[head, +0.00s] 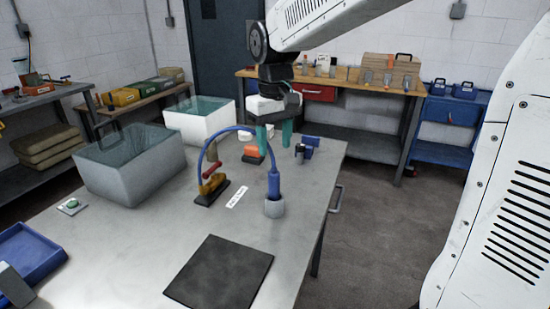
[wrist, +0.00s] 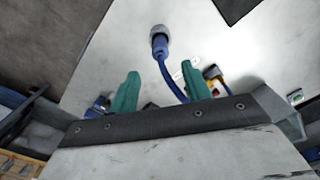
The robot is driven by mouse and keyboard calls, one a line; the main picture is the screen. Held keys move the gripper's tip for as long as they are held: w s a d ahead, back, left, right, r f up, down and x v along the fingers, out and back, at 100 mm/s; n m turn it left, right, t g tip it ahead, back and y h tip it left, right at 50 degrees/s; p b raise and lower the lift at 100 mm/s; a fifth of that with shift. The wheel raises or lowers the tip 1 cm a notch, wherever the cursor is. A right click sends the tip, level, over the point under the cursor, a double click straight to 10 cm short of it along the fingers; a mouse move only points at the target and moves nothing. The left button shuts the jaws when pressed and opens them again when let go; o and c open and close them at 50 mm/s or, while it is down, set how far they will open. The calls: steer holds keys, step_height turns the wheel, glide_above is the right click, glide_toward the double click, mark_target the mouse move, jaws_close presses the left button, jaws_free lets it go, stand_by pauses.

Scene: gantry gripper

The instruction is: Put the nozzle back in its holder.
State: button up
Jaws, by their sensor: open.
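A white label (head: 237,197) and a black mat (head: 220,272) lie near the holder. An orange block (head: 253,151) and a blue-and-black fixture (head: 306,148) stand behind. Grey (head: 140,180) and white bins (head: 187,128) and a blue tray (head: 30,254) are at left.

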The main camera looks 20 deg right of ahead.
steer(key=shift+r, duration=0.45)
steer(key=shift+s, duration=0.15)
steer(key=s+d+f+m, duration=0.1)
steer(key=s, duration=1.1)
steer(key=s+d+f+m+t, duration=0.1)
steer(key=s+d+f, duration=0.1)
steer(key=s, duration=1.1)
steer(key=shift+s, duration=0.25)
